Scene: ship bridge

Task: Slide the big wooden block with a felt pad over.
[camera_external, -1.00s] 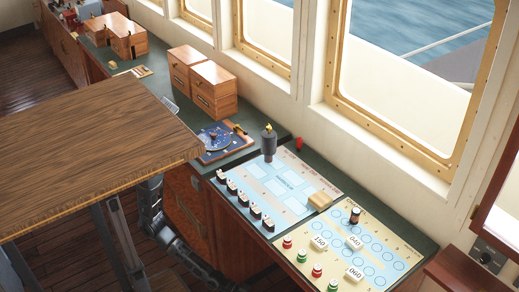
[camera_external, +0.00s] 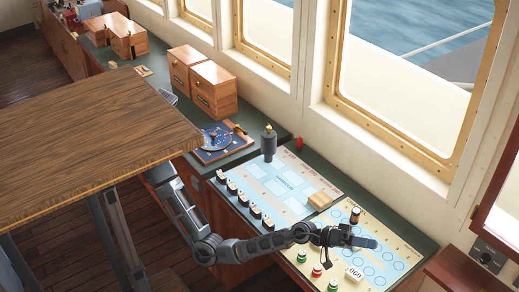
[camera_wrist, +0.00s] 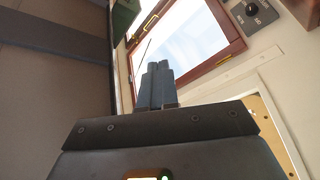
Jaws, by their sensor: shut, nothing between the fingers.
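A light wooden block (camera_external: 319,200) lies on the blue-and-cream chart board (camera_external: 285,192), near the boundary with the right-hand board. No felt pad can be made out on it. My gripper (camera_external: 374,244) is above the right-hand board (camera_external: 385,238), to the lower right of the block and apart from it. The fingers point right in the external view. In the wrist view, the two blue-grey fingers (camera_wrist: 161,82) are together with nothing between them. The block is not in the wrist view.
A dark bottle (camera_external: 355,215) stands close behind my gripper. Red and green knobs (camera_external: 317,270) and a white block marked 060 (camera_external: 354,274) are near it. My arm covers part of the right-hand board.

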